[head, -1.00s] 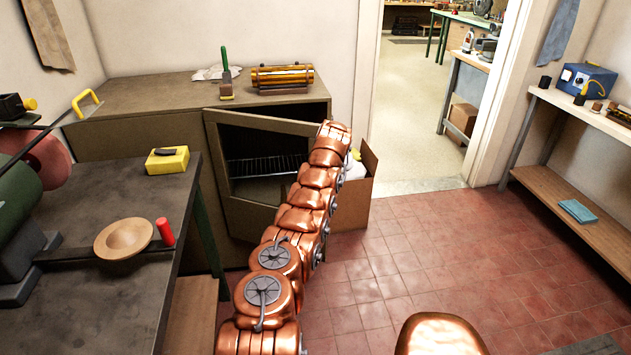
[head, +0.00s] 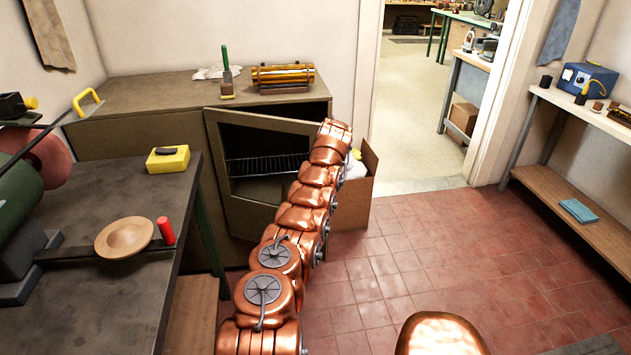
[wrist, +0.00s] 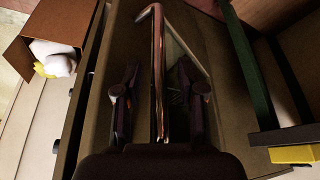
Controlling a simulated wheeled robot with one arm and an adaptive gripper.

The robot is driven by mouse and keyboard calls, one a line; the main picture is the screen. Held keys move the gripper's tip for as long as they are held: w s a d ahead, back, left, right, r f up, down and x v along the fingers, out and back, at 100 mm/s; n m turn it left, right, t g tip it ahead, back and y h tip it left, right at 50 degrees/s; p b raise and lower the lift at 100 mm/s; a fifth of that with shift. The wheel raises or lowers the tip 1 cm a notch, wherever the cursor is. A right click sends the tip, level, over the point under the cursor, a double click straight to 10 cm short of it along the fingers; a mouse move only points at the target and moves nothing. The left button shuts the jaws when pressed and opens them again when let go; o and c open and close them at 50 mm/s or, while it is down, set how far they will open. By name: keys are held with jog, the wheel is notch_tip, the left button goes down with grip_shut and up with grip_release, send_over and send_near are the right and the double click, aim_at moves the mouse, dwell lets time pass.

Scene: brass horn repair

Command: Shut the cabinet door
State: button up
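The brown cabinet (head: 150,128) stands against the back wall in the head view. Its door (head: 250,207), a brown frame with a large window, stands ajar and angled out to the right; a wire rack shows through the window. In the wrist view, a long shiny handle bar (wrist: 158,85) runs across the door's face (wrist: 122,45). My gripper (wrist: 159,80) is open, with one dark finger on each side of the bar and visible gaps. In the head view my copper arm covers the door's right part, and the gripper is hidden behind it.
An open cardboard box (head: 360,180) with white contents stands right of the cabinet. A dark workbench (head: 110,275) with a wooden bowl (head: 124,238) and a yellow block (head: 168,159) is close on the left. The red tiled floor (head: 430,250) is clear on the right.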

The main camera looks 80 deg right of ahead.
jog(key=v, duration=1.1)
jog(key=shift+s+r, duration=0.2)
jog(key=shift+r, duration=0.15)
jog(key=shift+a, duration=0.1)
jog(key=shift+c, duration=0.2)
